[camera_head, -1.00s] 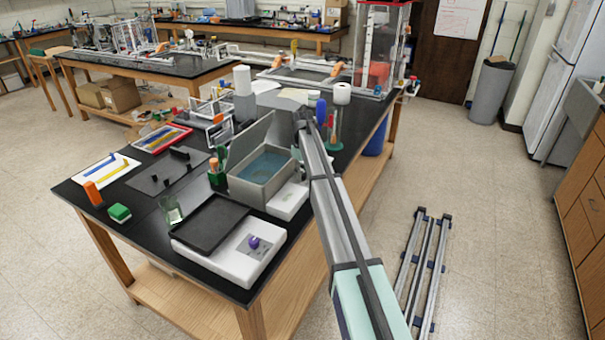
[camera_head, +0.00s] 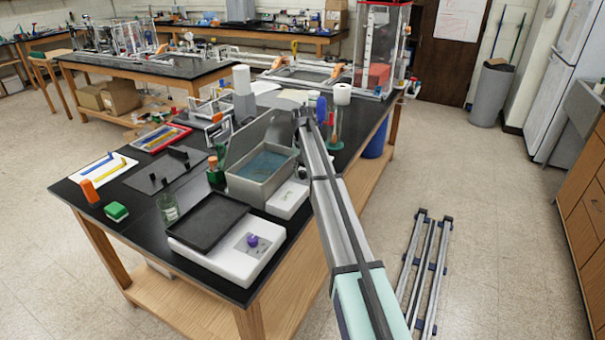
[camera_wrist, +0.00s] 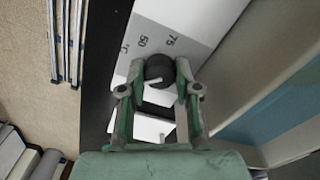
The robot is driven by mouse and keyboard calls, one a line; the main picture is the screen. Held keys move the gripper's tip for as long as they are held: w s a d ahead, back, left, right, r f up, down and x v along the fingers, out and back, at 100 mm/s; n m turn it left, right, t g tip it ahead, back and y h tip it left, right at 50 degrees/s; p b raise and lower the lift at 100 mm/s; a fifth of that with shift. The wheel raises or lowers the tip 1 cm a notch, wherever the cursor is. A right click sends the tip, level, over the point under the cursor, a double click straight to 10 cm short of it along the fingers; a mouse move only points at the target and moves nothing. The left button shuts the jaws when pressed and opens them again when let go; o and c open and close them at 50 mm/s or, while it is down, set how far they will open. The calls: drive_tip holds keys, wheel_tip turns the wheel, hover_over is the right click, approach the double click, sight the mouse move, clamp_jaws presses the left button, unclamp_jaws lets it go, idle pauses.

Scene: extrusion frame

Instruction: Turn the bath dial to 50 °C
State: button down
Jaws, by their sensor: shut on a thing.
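The dial (camera_wrist: 159,69) is a dark round knob with a pale line on its near side, in the wrist view. It sits on a light grey and white panel (camera_wrist: 196,22) printed with 50, 75 and °C beyond the knob. I cannot tell which value the line reads. My gripper (camera_wrist: 159,75) is shut on the dial, one green finger on each side. The bath (camera_head: 262,180) is a grey open tank with blue water and a raised lid, in the head view. My gripper is hidden there behind my arm.
A white device with a purple knob (camera_head: 252,240) and a black plate (camera_head: 208,222) stands at the bench's front corner. A glass jar (camera_head: 168,209) is left of it. Metal rails (camera_head: 425,270) lie on the floor to the right.

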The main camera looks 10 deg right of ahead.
sight(303, 172)
drive_tip(key=m+b, duration=0.1)
drive_tip(key=m, duration=0.6)
drive_tip(key=shift+f, duration=0.1)
drive_tip(key=m+b, duration=0.1)
drive_tip(key=m, duration=0.5)
drive_tip(key=shift+m, duration=0.4)
drive_tip(key=c, duration=0.8)
unclamp_jaws()
wheel_tip(303, 172, up, 12)
drive_tip(key=shift+r, duration=0.1)
